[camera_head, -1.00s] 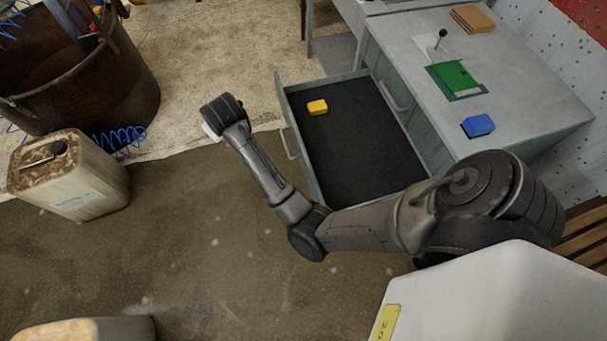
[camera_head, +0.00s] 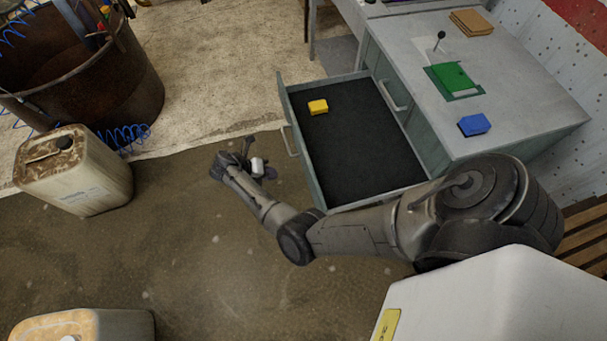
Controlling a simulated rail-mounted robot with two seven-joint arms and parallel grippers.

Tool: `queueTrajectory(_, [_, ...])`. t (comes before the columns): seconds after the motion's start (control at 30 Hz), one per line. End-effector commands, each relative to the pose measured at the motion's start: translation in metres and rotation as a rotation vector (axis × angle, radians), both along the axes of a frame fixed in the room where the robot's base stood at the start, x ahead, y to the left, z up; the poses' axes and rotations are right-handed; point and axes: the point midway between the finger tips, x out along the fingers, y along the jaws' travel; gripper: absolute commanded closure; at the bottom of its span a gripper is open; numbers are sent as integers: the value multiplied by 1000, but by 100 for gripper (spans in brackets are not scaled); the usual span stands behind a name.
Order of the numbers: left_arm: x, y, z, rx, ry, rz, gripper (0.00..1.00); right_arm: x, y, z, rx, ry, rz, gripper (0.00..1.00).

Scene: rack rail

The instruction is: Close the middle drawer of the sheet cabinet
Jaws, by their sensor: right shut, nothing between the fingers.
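The grey-green sheet cabinet (camera_head: 530,95) stands at the upper right. One of its drawers (camera_head: 365,155) is pulled far out to the left; it has a dark lining and a yellow block (camera_head: 318,107) inside. I cannot tell its level in the cabinet. Its front panel faces left and carries a pale bar handle (camera_head: 290,141). My right gripper (camera_head: 258,158) is shut and empty. It appears just left of the drawer front near the handle, with a gap between them in the picture. My left gripper is not in view.
A green object (camera_head: 454,77), a blue block (camera_head: 474,125) and brown boards (camera_head: 472,21) lie on the cabinet top. A rusty drum (camera_head: 120,85) and a dirty canister (camera_head: 75,175) stand left; another canister (camera_head: 85,328) is lower left. The floor between is clear.

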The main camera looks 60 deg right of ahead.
Motion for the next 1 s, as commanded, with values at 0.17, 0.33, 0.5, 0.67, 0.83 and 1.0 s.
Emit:
queueTrajectory(0.17, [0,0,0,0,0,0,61,0,0,0,89,83,110,100])
queueTrajectory(0.33, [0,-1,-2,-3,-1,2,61,-4,-3,-6,118,109,144,100])
queueTrajectory(0.5, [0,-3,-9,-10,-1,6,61,-18,-16,-24,118,112,144,100])
queueTrajectory(0.67, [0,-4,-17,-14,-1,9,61,-34,-31,-46,117,110,144,100])
queueTrajectory(0.83, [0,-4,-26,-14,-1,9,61,-51,-46,-66,117,110,144,100])
queueTrajectory(1.0, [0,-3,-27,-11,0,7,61,-66,-61,-69,116,107,143,100])
